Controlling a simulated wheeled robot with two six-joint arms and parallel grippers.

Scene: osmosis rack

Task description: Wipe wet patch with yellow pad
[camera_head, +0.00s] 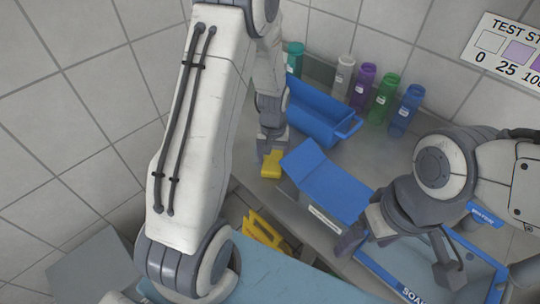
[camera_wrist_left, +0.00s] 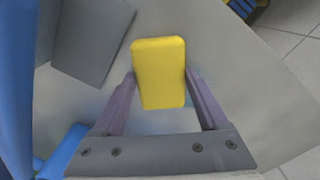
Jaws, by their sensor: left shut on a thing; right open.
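The yellow pad (camera_head: 271,165) is a small block at the counter's near edge, below my left gripper (camera_head: 269,152). In the left wrist view the pad (camera_wrist_left: 159,72) sits between the two fingers, and the gripper is shut on it. I cannot tell whether the pad touches the counter. My right gripper (camera_head: 398,256) is open and empty, over the blue-rimmed tray marked SOAK (camera_head: 410,290) at the lower right.
A blue bin (camera_head: 318,112) stands behind the pad. A box with a blue lid (camera_head: 325,180) is right of it. Several coloured bottles, one of them purple (camera_head: 362,87), line the back wall. A yellow object (camera_head: 262,232) lies lower, beyond the counter edge.

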